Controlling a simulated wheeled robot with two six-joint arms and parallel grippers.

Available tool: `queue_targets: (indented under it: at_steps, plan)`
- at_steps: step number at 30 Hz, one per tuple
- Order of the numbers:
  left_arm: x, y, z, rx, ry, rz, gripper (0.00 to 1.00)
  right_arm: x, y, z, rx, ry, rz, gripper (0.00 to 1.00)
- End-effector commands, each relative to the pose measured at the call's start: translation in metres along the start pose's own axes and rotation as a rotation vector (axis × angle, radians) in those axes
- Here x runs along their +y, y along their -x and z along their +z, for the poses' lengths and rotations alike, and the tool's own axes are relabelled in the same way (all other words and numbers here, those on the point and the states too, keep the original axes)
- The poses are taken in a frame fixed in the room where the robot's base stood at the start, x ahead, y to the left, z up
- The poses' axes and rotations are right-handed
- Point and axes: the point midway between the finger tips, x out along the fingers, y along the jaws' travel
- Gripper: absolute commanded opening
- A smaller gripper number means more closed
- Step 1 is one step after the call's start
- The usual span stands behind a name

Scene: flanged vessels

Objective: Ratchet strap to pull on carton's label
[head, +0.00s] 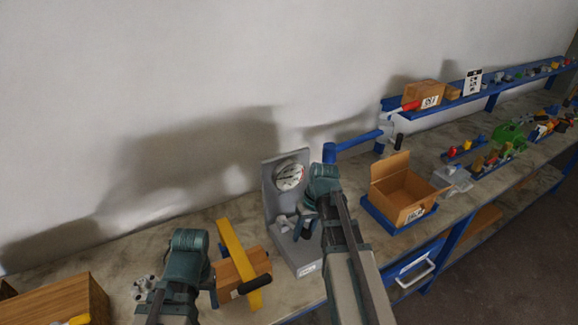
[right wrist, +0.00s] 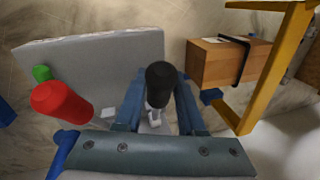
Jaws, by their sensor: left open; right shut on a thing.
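A brown block-like carton (head: 263,262) with a black band (head: 254,284) stands by a yellow frame (head: 238,262); it also shows in the right wrist view (right wrist: 215,62). An open carton (head: 398,188) with a white label (head: 414,215) stands further right. I cannot tell which part is the ratchet strap. My right gripper (head: 307,224) is over the grey gauge stand (head: 269,192). In the right wrist view its fingers are shut around a black knob (right wrist: 161,82) on a pale stem. My left gripper (head: 210,290) is open, left of the banded carton; its fingertips are mostly hidden.
A blue shelf (head: 399,116) at the back right bears a small labelled box (head: 430,101). A wooden box (head: 62,300) is at the front left. A red cylinder (right wrist: 62,102) and a green one (right wrist: 41,73) are beside the right gripper. Small parts crowd the far right bench.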

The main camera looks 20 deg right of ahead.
Motion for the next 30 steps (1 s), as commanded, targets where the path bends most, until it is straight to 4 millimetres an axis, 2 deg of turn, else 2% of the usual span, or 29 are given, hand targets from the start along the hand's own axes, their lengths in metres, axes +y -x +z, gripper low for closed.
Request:
queue_targets:
  at_steps: [1, 23, 26, 30]
  plan:
    - [-0.001, 0.009, 0.001, 0.000, 0.001, 0.000, 0.64, 0.000, 0.009, -0.004, 0.002, -0.002, 0.004, 0.00]
    - [0.000, 0.003, 0.000, 0.000, 0.001, 0.000, 0.64, 0.001, 0.003, -0.003, 0.000, -0.002, 0.003, 0.00]
    - [0.000, -0.002, 0.000, 0.000, 0.000, 0.000, 0.64, 0.002, -0.002, 0.000, 0.000, -0.002, 0.003, 0.00]
    - [0.002, -0.025, -0.002, 0.000, -0.001, 0.000, 0.64, 0.008, -0.024, 0.010, -0.001, -0.003, 0.004, 0.00]
